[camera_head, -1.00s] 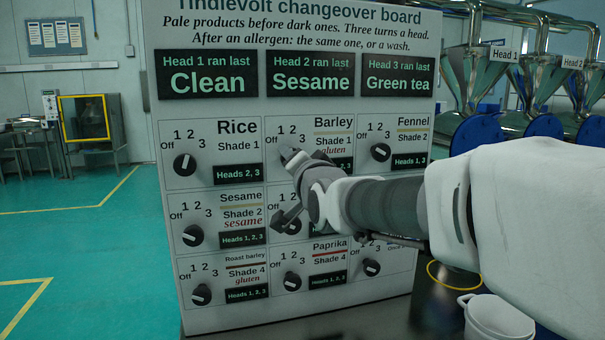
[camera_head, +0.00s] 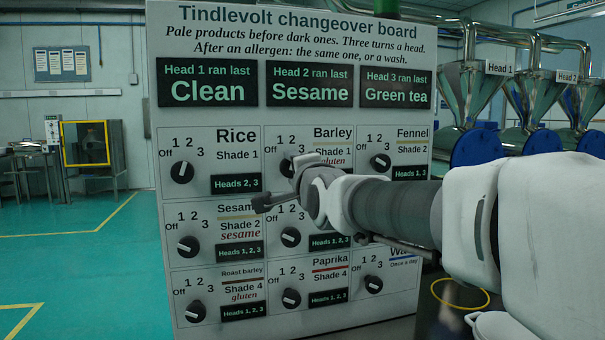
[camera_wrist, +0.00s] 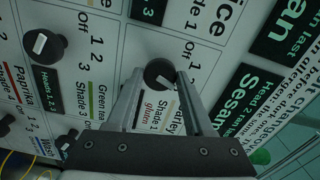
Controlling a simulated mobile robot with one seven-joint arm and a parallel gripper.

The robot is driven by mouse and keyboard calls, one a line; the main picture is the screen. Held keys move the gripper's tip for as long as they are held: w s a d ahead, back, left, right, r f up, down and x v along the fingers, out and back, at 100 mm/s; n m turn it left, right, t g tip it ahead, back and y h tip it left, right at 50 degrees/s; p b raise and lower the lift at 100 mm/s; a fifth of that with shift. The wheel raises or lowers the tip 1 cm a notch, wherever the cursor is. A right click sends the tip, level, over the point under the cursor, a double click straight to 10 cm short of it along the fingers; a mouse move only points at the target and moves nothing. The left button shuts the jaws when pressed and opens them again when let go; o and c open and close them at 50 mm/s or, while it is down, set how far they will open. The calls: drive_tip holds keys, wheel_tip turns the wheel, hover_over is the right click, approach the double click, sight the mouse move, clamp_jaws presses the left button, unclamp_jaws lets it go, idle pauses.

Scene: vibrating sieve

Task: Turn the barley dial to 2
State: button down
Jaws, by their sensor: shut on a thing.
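The barley dial (camera_head: 287,168) is a black round knob in the top middle cell of the white changeover board (camera_head: 300,120). It is partly hidden behind my gripper (camera_head: 296,170) in the head view. In the wrist view, the dial (camera_wrist: 160,73) sits between the fingertips of my gripper (camera_wrist: 159,78), which is shut on it. A pale pointer mark shows on the knob, partly covered by a finger. I cannot tell which number it points to.
The rice dial (camera_head: 182,172) is left of the barley dial and the fennel dial (camera_head: 380,162) is right of it. The sesame dial (camera_head: 188,246) is lower left. A yellow ring (camera_head: 460,306) and part of a white tub (camera_head: 487,325) lie at lower right.

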idle(0.3)
drive_tip(key=shift+c, duration=1.4)
unclamp_jaws()
drive_tip(key=p+v, duration=0.2)
drive_tip(key=v, duration=1.5)
drive_tip(key=shift+s, duration=0.2)
drive_tip(key=shift+d, duration=0.1)
drive_tip(key=s+d+f+n+g+h, duration=0.2)
drive_tip(key=s+d+f+n+g, duration=0.25)
drive_tip(key=f, duration=0.35)
drive_tip(key=s+d+f+n+g+h, duration=0.1)
drive_tip(key=s+d+f+n+g, duration=0.25)
drive_tip(key=s+f, duration=0.35)
drive_tip(key=s+d+f+n+g+h, duration=0.2)
drive_tip(key=s+d+f+n+g, duration=0.25)
drive_tip(key=f, duration=0.45)
wheel_tip(320, 180, up, 22)
drive_tip(key=w+a+p, duration=0.1)
drive_tip(key=p, duration=2.1)
drive_tip(key=shift+t, duration=0.35)
